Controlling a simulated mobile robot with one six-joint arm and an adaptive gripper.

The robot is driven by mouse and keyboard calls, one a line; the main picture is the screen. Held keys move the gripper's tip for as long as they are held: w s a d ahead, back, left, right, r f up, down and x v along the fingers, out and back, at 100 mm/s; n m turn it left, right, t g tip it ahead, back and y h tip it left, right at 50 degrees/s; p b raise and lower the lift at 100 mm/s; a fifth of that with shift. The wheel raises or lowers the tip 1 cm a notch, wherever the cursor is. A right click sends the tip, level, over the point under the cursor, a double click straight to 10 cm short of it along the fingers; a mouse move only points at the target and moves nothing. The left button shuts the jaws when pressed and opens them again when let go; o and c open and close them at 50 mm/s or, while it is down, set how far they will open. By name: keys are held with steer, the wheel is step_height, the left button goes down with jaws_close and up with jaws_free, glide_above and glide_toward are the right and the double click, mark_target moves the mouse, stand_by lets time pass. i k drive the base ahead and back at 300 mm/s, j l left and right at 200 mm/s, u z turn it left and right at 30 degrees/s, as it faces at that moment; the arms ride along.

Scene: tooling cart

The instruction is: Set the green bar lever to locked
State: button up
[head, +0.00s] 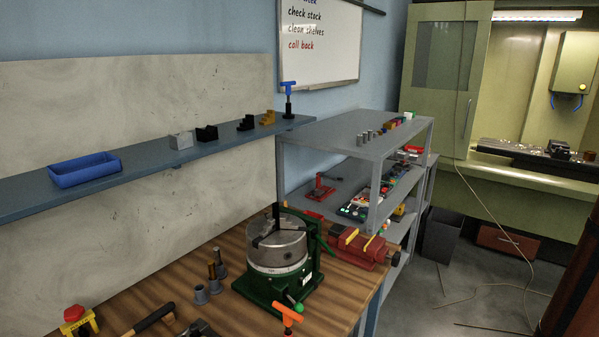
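A round grey chuck or rotary table (277,250) sits on a green base (268,290) on the wooden bench. A green bar (322,232) rises at the back right of the chuck and slopes down to the right; it looks like the green bar lever. A black upright piece (276,214) stands on top of the chuck. A green ball (298,308) is at the front right of the base. I cannot read any locked or unlocked mark at this size. My gripper is not in view.
An orange T-handle (287,314) stands close in front of the base. A red vise (362,248) is to its right. Grey cups (201,294) stand left. A hammer (150,320) and a red-topped yellow box (77,319) lie front left. Grey shelving (350,133) stands behind.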

mark_target(314, 235)
steer(key=l+u, duration=0.4)
steer(key=l, duration=0.15)
steer(key=k+l+u, duration=0.1)
steer(key=l+u, duration=0.3)
steer(key=k+l, duration=0.05)
steer(key=l, duration=0.05)
